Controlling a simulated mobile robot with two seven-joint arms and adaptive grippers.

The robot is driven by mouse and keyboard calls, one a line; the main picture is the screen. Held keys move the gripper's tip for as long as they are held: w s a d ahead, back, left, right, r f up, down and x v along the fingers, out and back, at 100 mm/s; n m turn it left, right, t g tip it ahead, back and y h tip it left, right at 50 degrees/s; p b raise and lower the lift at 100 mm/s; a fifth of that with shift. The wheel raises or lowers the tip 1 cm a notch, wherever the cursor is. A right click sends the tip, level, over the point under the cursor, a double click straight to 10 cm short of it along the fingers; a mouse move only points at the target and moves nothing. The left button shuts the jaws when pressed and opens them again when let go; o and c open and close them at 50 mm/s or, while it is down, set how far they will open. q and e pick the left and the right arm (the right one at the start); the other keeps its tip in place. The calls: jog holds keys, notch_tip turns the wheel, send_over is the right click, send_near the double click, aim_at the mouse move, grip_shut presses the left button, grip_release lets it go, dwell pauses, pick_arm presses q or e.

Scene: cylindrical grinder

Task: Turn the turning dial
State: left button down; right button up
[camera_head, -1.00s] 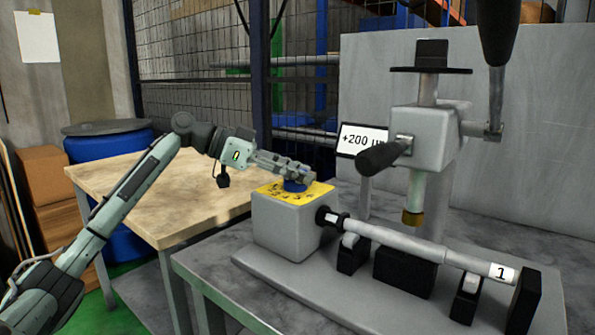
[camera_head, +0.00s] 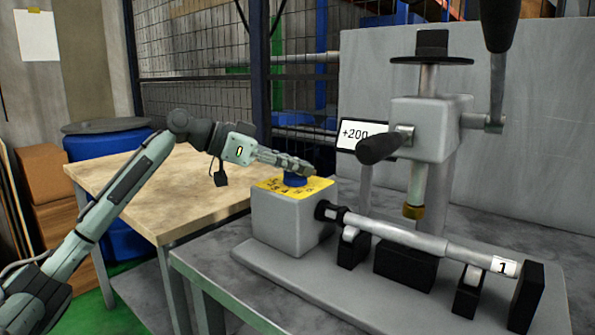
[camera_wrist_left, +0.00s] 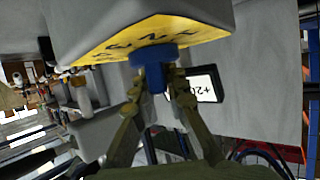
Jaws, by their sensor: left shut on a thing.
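The turning dial (camera_head: 294,180) is a blue knob on the yellow, numbered top plate (camera_head: 316,188) of a grey box (camera_head: 284,222) on the grinder. In the head view my left gripper (camera_head: 305,168) reaches in from the left and lies over the dial, hiding its upper part. In the left wrist view the dial (camera_wrist_left: 153,72) sits between the two fingers of the left gripper (camera_wrist_left: 154,80), which are shut on its raised grip. The numbers on the plate show only partly. My right gripper is not in view.
A grey shaft (camera_head: 394,235) labelled 1 lies on black supports right of the box. Above it stands the grinder head (camera_head: 431,125) with black handles, beside a display (camera_head: 352,135) reading "+200", partly covered. A wooden table (camera_head: 150,190) stands at the left.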

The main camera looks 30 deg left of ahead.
pick_arm(q)
jog(key=shift+f+n+t+y, duration=0.15)
jog(key=shift+n+t+y, duration=0.25)
jog(key=shift+n+y, duration=0.6)
jog(key=shift+y, duration=0.1)
jog(key=shift+n+t+y, duration=0.5)
jog(key=shift+a+n+y, duration=0.1)
jog(key=shift+n+y, duration=0.4)
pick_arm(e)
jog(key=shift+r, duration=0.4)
pick_arm(q)
jog(key=c, duration=1.5)
grip_release()
jog(key=shift+c, duration=0.2)
jog(key=shift+s, duration=0.1)
jog(key=v, duration=1.2)
